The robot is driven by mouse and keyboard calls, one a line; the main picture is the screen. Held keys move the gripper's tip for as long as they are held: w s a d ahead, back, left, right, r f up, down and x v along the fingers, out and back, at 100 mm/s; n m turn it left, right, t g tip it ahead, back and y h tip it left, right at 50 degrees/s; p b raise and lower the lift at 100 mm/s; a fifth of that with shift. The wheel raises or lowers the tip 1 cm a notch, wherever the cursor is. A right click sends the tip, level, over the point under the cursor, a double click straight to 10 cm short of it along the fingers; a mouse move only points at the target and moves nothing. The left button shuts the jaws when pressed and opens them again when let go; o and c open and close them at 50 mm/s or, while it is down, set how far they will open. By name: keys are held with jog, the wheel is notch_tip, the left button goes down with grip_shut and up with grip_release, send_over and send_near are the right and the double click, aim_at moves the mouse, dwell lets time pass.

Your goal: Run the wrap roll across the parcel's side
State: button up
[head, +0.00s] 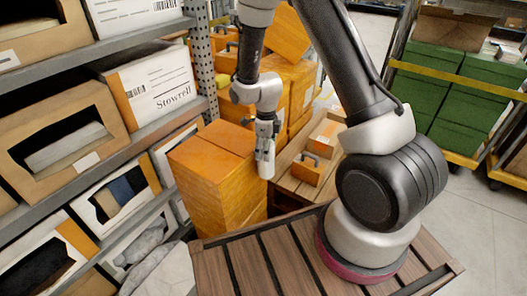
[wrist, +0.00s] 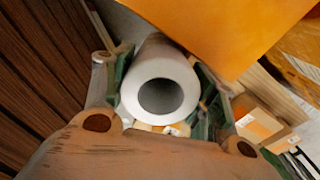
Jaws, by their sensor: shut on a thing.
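The wrap roll (head: 266,168) is a short white cylinder; the wrist view shows it end-on as a white ring (wrist: 134,98) with a dark hollow core. My gripper (head: 265,147) points down and is shut on the roll, a finger on each side of it in the wrist view (wrist: 162,100). The parcel (head: 205,186) is a tall orange box with a seam across its top, left of the gripper. In the wrist view its orange surface (wrist: 225,30) lies just above the roll. I cannot tell whether roll and parcel touch.
Shelving with open cartons (head: 58,135) stands close on the left. More orange boxes (head: 290,85) are stacked behind the gripper. A small orange case with a handle (head: 308,172) lies on a wooden surface to the right. Green crates (head: 470,100) stand at the far right.

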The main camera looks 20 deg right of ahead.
jog(key=shift+w+d, duration=0.75)
jog(key=shift+d, duration=0.3)
jog(key=shift+w+d, duration=0.7)
jog(key=shift+d, duration=0.3)
jog(key=shift+s+d, duration=0.1)
jog(key=shift+s, duration=0.05)
jog(key=s+d, duration=0.4)
jog(key=s, duration=0.1)
jog(key=shift+s, duration=0.25)
jog(key=shift+w+a+r, duration=0.3)
jog(key=shift+w+a, duration=0.25)
jog(key=shift+w, duration=0.15)
jog(key=shift+w+a+r, duration=0.25)
jog(key=shift+w+a, duration=0.25)
jog(key=shift+w, duration=0.25)
jog(key=shift+w+a+r, duration=0.3)
jog(key=shift+w+a, duration=0.25)
jog(key=shift+w, duration=0.15)
jog(key=shift+w+a, duration=0.6)
jog(key=shift+w, duration=0.25)
